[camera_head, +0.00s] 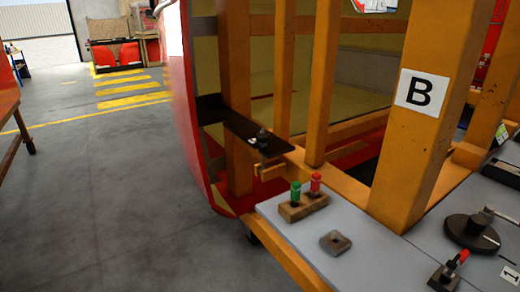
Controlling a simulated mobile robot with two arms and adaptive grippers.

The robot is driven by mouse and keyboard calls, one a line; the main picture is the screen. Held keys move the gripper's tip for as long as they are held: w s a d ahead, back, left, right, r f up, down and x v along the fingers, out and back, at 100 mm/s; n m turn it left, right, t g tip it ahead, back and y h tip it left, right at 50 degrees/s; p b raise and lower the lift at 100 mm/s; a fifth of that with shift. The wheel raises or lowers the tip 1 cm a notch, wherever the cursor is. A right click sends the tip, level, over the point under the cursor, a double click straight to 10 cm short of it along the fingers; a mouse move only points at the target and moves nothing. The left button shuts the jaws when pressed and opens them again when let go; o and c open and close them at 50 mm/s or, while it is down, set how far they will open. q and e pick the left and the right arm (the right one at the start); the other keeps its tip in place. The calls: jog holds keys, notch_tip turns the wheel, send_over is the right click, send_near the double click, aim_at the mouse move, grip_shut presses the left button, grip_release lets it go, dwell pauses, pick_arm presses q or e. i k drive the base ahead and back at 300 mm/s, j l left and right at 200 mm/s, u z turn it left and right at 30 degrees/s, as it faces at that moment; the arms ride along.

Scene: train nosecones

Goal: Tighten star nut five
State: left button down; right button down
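A small dark knob-like part (262,137) sits on a black bracket plate (240,127) joined to the orange frame (410,165). It may be a star nut, but it is too small to tell its shape, and no number five shows by it. The plate reaches to the edge of the red curved shell (186,120), the nosecone, at left of centre. Neither of my grippers is in view.
A grey-topped bench (375,250) at the lower right holds a wooden block (303,206) with green and red pegs, a square piece (335,243), a black crank disc (468,234) and a red-handled clamp (448,272). Floor (110,190) at left is clear.

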aim_at(262, 140)
jog(key=i+j, duration=0.25)
jog(key=i+j+z, duration=0.1)
jog(key=i+j, duration=0.15)
jog(key=j, duration=0.2)
jog(key=i+j, duration=0.25)
jog(key=j, duration=0.15)
